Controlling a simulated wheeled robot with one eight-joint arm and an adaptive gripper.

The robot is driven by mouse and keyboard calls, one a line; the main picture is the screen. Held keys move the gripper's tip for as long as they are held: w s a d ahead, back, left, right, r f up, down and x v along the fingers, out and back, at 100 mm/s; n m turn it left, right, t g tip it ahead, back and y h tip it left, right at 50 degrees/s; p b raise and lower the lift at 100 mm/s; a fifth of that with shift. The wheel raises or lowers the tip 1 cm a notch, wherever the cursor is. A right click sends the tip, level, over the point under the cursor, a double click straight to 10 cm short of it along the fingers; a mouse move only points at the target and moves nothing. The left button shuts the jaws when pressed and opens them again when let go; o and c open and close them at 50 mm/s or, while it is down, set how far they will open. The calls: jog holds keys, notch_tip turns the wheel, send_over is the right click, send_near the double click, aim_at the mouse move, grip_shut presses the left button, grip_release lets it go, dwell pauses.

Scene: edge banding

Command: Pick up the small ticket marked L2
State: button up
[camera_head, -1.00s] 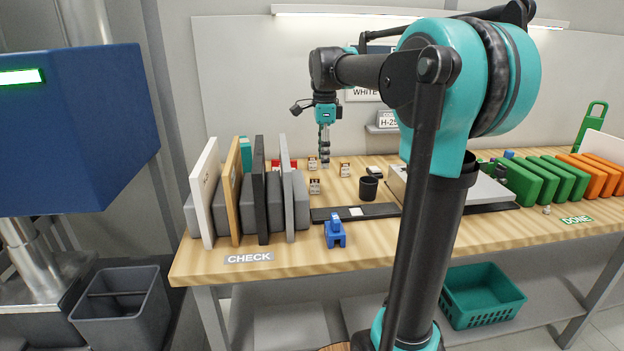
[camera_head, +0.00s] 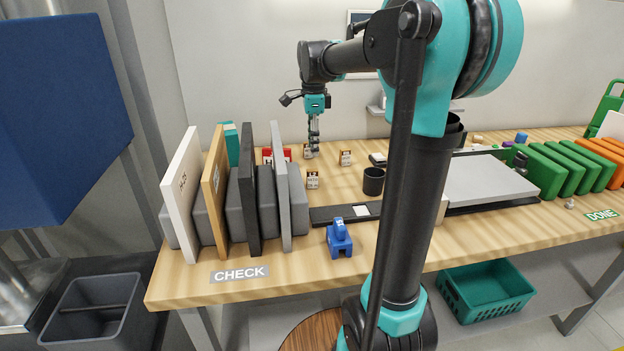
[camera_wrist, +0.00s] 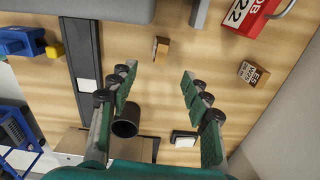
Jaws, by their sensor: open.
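Several small wooden blocks with printed white labels stand on the bench: one at the back (camera_head: 307,150), one to its right (camera_head: 346,157) and one nearer the front (camera_head: 312,180). No label reads clearly as L2. The wrist view shows two of them, one above the fingers (camera_wrist: 161,48) and one to the right (camera_wrist: 252,74); I cannot make out the third there. A blank-looking white square (camera_head: 361,210) lies on a black strip. My gripper (camera_head: 314,150) points down by the back block, and its fingers are apart and empty in the wrist view (camera_wrist: 157,85).
A black cup (camera_head: 373,181) stands right of the blocks; a blue clamp (camera_head: 339,238) is in front. Upright panels (camera_head: 182,188) stand left, with a red box (camera_head: 284,154) behind them. A grey plate (camera_head: 485,180) lies right. Wood between the blocks is bare.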

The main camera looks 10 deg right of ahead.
aim_at(312, 170)
notch_tip(312, 170, down, 12)
jog(key=shift+w+a+r, duration=0.1)
jog(key=shift+w+a, duration=0.05)
jog(key=c, duration=1)
